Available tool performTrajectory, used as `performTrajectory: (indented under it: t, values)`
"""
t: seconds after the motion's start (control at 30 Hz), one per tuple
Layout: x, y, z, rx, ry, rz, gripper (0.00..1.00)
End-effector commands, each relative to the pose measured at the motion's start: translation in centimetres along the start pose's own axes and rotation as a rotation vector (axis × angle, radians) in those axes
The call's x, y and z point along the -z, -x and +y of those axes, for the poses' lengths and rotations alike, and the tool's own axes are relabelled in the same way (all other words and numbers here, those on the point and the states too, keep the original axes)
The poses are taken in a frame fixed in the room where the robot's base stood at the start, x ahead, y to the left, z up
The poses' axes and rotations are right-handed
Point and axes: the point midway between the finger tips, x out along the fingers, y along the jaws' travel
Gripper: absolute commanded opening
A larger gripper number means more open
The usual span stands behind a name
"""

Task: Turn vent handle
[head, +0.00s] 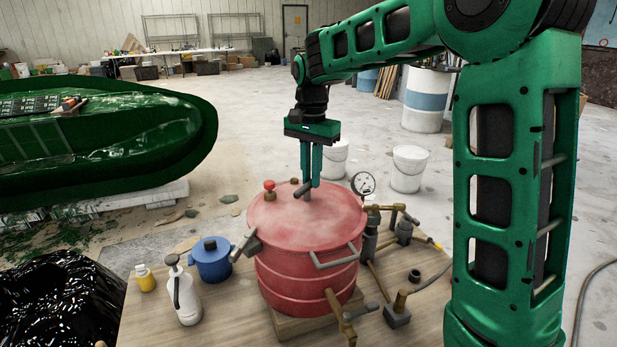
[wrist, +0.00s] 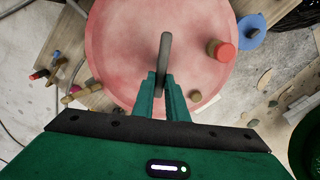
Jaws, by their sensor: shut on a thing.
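The vent handle (head: 304,189) is a small grey-brown bar standing up from the lid of the red pressure pot (head: 305,222). In the wrist view the handle (wrist: 165,52) is a grey bar over the pink-red lid (wrist: 120,50). My gripper (head: 311,182) points straight down from above the lid. Its two green fingers (wrist: 164,82) are shut on the near part of the handle, one on each side. The fingers partly hide the handle and its base.
A red knob (head: 269,186) stands on the lid, left of my gripper. A pressure gauge (head: 363,184) and brass pipes (head: 395,215) are at the pot's right. A blue pot (head: 210,262), a white spray bottle (head: 183,293) and a yellow bottle (head: 145,278) stand on the table's left.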

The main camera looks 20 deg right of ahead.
Motion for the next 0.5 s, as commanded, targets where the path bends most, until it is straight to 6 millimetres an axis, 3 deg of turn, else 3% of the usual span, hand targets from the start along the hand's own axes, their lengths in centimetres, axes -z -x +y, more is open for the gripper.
performTrajectory:
  t: [0.5]
  values:
    - [0.14, 0.23, -1.19, 0.009, 0.480, 0.011, 0.00]
